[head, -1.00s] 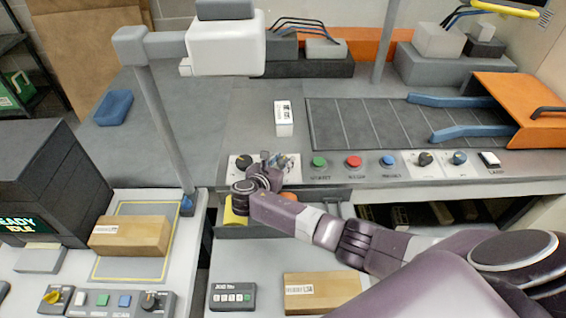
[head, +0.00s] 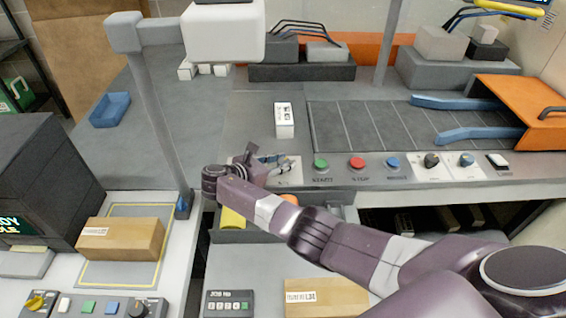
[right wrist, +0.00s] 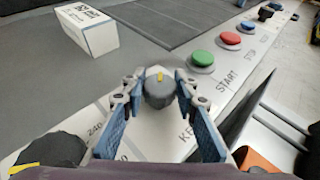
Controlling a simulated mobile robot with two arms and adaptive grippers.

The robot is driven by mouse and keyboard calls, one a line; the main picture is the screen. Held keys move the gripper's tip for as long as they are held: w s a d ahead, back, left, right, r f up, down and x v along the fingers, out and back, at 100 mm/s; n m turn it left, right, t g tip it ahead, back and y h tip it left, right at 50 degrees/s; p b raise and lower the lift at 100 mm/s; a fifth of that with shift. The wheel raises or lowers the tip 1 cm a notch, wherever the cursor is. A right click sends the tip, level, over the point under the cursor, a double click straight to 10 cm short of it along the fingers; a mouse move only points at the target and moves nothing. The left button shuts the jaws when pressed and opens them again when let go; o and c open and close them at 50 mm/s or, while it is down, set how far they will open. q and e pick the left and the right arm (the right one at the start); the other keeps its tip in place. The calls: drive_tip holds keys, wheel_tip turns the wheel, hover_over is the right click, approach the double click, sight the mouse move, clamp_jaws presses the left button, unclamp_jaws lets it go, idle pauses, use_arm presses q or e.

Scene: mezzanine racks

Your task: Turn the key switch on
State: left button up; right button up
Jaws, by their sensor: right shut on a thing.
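The key switch (right wrist: 158,92) is a grey round knob with a yellow mark on the control panel's white plate, beside lettering that starts "KE". In the right wrist view its yellow mark points roughly up the picture. My right gripper (right wrist: 160,104) has its blue-padded fingers on either side of the knob and is shut on it. In the head view my right gripper (head: 273,164) is at the left end of the panel's row of controls, and fingers and wrist mostly hide the knob there. My left gripper is not in view.
Right of the knob are a green button (head: 321,165), a red button (head: 357,163) and a blue button (head: 393,163). A white box (head: 284,121) stands behind the panel. Another dark knob (right wrist: 50,152) is close on the gripper's left in the wrist view.

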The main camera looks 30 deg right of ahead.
drive_tip(key=o, duration=1.2)
drive_tip(key=shift+d, duration=0.1)
drive_tip(key=shift+a, duration=0.2)
drive_tip(key=v, duration=1.1)
drive_tip(key=shift+s+a+r, duration=0.2)
drive_tip(key=shift+a, duration=0.05)
